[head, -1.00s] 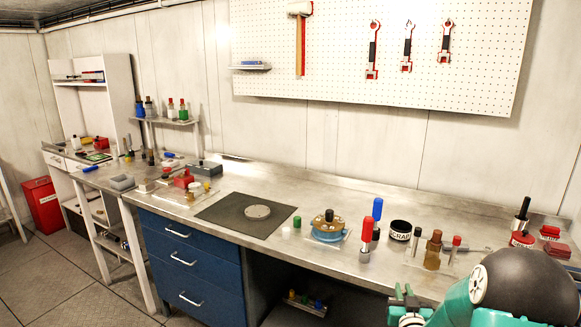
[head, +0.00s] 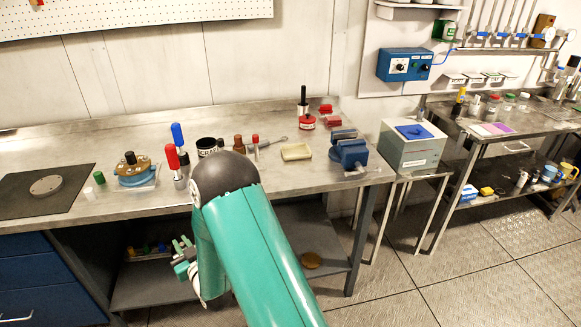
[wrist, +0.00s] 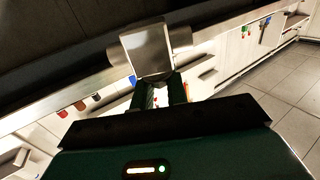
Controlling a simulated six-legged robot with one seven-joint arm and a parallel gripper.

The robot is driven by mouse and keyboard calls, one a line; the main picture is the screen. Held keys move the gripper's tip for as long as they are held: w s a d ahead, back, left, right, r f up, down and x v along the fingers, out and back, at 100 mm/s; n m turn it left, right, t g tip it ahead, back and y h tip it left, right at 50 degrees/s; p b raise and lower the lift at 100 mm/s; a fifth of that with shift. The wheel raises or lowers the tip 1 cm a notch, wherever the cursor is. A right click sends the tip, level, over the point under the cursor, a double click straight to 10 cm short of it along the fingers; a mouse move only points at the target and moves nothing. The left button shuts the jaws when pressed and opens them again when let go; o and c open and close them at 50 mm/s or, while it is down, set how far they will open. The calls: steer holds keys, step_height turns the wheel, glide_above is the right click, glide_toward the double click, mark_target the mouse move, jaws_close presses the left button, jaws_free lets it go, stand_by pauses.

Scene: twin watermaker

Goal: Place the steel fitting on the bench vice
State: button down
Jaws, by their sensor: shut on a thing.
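The steel fitting (wrist: 148,48), a grey metal block with round ends to either side, is between the fingertips of my gripper (wrist: 159,85) in the wrist view. My gripper is shut on it. In the head view my gripper (head: 183,246) hangs low in front of the bench edge, left of my teal arm; the fitting cannot be made out there. The blue bench vice (head: 350,152) stands on the right end of the steel bench (head: 322,172), well to the right of and above my gripper. Its top looks free of objects.
Left of the vice lie a pale yellow block (head: 296,152) and a wrench. A red-based tool (head: 306,121) and red blocks stand behind. Bottles and a black scrap cup (head: 207,146) stand near my arm. A grey box (head: 412,148) is beyond the bench's right end.

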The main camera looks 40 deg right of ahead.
steer(key=s+d+r+m+h, duration=0.1)
steer(key=d+r, duration=0.3)
steer(key=d, duration=0.3)
steer(key=d+r+m+h, duration=0.1)
steer(key=d+r+h, duration=0.1)
steer(key=d+r, duration=0.35)
steer(key=s+d+r+m+h, duration=0.1)
steer(key=d+r, duration=0.2)
steer(key=d, duration=0.6)
steer(key=s+d+r+m+g+h, duration=0.1)
steer(key=s+d+r+h, duration=0.1)
steer(key=s+d+r, duration=0.3)
steer(key=s+d+r+m+g+h, duration=0.1)
steer(key=s+d+r, duration=0.4)
steer(key=d, duration=0.7)
steer(key=shift+s+r+m+h, duration=0.3)
steer(key=shift+s+r+h, duration=0.15)
steer(key=shift+h, duration=0.25)
steer(key=shift+f, duration=0.1)
